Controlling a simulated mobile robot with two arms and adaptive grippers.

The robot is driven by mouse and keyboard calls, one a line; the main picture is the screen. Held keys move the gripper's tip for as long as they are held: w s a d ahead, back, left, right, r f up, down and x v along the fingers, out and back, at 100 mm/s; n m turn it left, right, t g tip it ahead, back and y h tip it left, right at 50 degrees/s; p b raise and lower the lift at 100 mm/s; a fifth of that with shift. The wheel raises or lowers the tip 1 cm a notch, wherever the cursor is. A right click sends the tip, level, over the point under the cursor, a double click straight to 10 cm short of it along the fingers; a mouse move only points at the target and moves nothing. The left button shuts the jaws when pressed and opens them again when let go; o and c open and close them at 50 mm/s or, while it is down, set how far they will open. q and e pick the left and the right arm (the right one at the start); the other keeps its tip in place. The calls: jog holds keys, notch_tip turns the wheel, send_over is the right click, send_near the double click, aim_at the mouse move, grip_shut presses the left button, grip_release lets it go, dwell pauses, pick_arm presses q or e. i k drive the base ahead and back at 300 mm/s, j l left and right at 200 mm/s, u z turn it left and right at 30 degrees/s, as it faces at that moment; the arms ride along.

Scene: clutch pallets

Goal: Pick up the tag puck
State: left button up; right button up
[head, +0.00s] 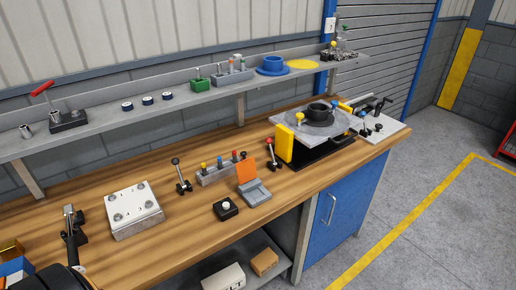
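Three small round pucks with dark sides and pale tops stand in a row on the wall shelf: a left one (127,106), a middle one (147,100) and a right one (167,96). They are small here, and I cannot tell any tag marking on them. What looks like my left gripper (73,220) is at the lower left over the bench, well below and left of the pucks. Its finger opening is not clear, and I see nothing held in it. My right gripper is not in view.
The wooden bench (185,235) carries a metal plate block (133,210), a black button box (225,208), a rack of coloured knobs (217,173) and a round fixture (315,121). A red-handled clamp (68,120) stands left of the pucks on the shelf (100,128).

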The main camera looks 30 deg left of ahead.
aim_at(147, 101)
jog(key=u, duration=1.75)
